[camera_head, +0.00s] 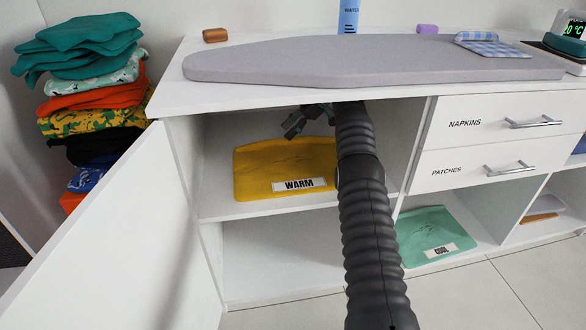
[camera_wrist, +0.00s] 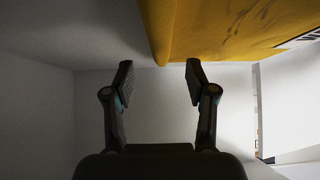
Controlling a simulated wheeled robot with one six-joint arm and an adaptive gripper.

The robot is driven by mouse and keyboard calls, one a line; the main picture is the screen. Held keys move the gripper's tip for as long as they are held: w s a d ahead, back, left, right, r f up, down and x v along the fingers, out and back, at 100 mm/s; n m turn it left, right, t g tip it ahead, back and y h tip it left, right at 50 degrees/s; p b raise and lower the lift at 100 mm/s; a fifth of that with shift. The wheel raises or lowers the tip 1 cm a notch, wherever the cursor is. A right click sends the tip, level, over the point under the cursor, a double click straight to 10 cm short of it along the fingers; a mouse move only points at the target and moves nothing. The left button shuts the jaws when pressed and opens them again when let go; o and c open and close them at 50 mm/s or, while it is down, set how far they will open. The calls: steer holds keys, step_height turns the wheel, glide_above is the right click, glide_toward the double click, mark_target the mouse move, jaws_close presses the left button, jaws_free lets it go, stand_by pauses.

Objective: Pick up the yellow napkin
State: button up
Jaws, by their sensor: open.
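I cannot make out a yellow napkin in either view. A yellow bin (camera_head: 262,160) with a WARM label stands on the upper shelf of the open left compartment. It also fills the upper right of the wrist view (camera_wrist: 210,30), where its edge is close to my fingertips. The inside of the bin is hidden.
The open cabinet door (camera_head: 120,240) stands at left, before a stack of folded clothes (camera_head: 92,90). The grey ironing board (camera_head: 330,62) lies on top with a blue checked cloth (camera_head: 492,45). A green COOL bin (camera_head: 432,235) sits lower right, below the NAPKINS drawer (camera_head: 500,122).

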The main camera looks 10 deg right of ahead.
mark_target(279, 139)
steer(key=b+x, duration=0.4)
steer(key=shift+d+f, duration=0.1)
steer(key=shift+f, duration=0.05)
steer(key=shift+a+f+b, duration=0.15)
steer(key=shift+a+b, duration=0.2)
steer(key=shift+b, duration=0.15)
jaws_close()
